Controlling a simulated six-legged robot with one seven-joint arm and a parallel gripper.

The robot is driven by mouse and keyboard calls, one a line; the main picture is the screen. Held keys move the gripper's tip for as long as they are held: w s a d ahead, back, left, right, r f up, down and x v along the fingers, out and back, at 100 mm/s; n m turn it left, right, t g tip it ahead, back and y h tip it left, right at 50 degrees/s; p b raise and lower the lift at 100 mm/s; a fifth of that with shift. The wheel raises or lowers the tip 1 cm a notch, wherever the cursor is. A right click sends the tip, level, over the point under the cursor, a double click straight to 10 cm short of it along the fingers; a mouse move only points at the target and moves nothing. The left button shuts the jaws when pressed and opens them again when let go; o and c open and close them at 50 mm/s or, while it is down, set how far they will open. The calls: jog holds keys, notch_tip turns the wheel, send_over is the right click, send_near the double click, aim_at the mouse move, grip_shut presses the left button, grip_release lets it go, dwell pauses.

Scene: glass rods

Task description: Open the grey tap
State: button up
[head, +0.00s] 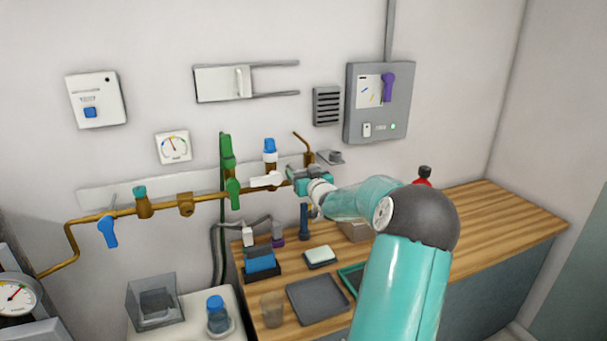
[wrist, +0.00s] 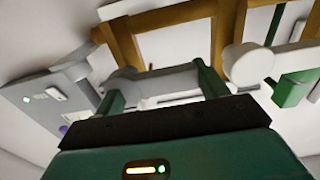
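The grey tap's lever (wrist: 160,84), a pale grey bar with a rounded end, shows in the wrist view below a brown pipe. It lies crosswise between the two fingers of my gripper (wrist: 162,88). The fingers are wide apart, one near each end of the bar; I cannot tell whether they touch it. In the head view my gripper (head: 305,180) is at the right end of the wall pipe and hides most of this tap.
A white tap (head: 267,180) and a green tap (head: 233,192) are close on the left. A grey bracket (head: 333,157) and an electrical panel (head: 403,110) are on the right. A wooden counter (head: 490,221) with trays lies below.

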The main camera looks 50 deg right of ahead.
jog(key=shift+c, duration=0.7)
jog(key=shift+w+a+f+n, duration=0.1)
jog(key=shift+f+n, duration=0.3)
jog(key=shift+n, duration=0.7)
jog(key=shift+d+f+n, duration=0.15)
jog(key=shift+f+n, duration=0.1)
jog(key=shift+n, duration=0.6)
jog(key=shift+d+f+n, duration=0.1)
jog(key=shift+f+n, duration=0.15)
jog(key=shift+n, duration=0.6)
jog(key=o, duration=1.4)
jog(key=shift+s, duration=0.2)
jog(key=v, duration=1.3)
jog(key=shift+s+a+f, duration=0.1)
jog(key=shift+s+a, duration=0.1)
jog(key=shift+s, duration=0.1)
